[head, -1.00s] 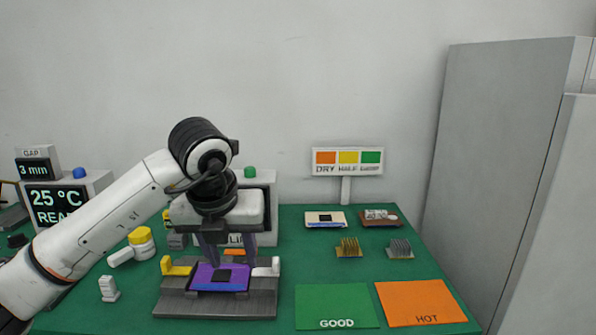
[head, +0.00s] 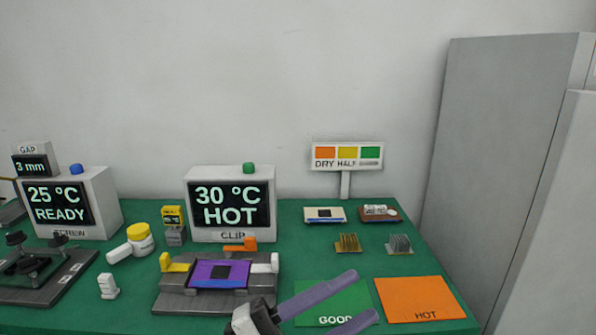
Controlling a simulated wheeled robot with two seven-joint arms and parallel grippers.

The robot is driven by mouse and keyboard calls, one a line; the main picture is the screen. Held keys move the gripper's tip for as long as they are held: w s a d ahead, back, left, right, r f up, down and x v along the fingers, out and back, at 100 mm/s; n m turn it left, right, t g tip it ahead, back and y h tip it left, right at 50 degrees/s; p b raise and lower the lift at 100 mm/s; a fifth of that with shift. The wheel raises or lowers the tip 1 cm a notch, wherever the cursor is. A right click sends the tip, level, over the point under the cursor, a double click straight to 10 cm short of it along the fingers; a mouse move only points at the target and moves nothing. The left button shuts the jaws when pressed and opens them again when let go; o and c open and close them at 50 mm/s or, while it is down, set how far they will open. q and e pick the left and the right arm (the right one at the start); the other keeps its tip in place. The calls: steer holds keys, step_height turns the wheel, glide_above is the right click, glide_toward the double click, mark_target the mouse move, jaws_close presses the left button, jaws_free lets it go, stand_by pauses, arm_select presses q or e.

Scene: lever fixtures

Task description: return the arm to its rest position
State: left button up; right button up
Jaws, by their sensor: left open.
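My left gripper (head: 363,296) is at the bottom of the head view, low over the front of the green GOOD pad. Its two grey-purple fingers are apart with nothing between them and point to the right. Most of my left arm is out of the frame. My right gripper is not in view. The clip fixture (head: 172,303) stands left of my gripper, holding a purple board (head: 236,272) with a dark square on it. A yellow piece (head: 174,264) is at the fixture's left, a white one (head: 264,263) at its right and an orange lever (head: 240,245) behind.
The clip display (head: 232,204) reads 30 °C HOT; the screw display (head: 60,205) reads 25 °C READY. The orange HOT pad (head: 422,295) lies right of the GOOD pad (head: 309,316). Two finned pieces and two small boards lie behind. A grey cabinet (head: 505,150) stands right.

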arm_select(q)
steer(key=w+a+f+n+t+y, duration=0.2)
steer(key=a+f+n+t+y, duration=0.7)
steer(key=a+f+n+y, duration=0.85)
steer(key=s+a+f+n+g, duration=0.2)
steer(key=s+f+n+g, duration=0.1)
steer(key=s+f, duration=0.6)
steer(key=s+a+f+n+g, duration=0.3)
steer(key=s+f+n+g, duration=0.1)
steer(key=s+f, duration=0.5)
step_height(320, 180, down, 2)
steer(key=shift+f+g+y+p, duration=0.1)
steer(key=shift+g+y+p, duration=0.2)
steer(key=shift+y, duration=0.15)
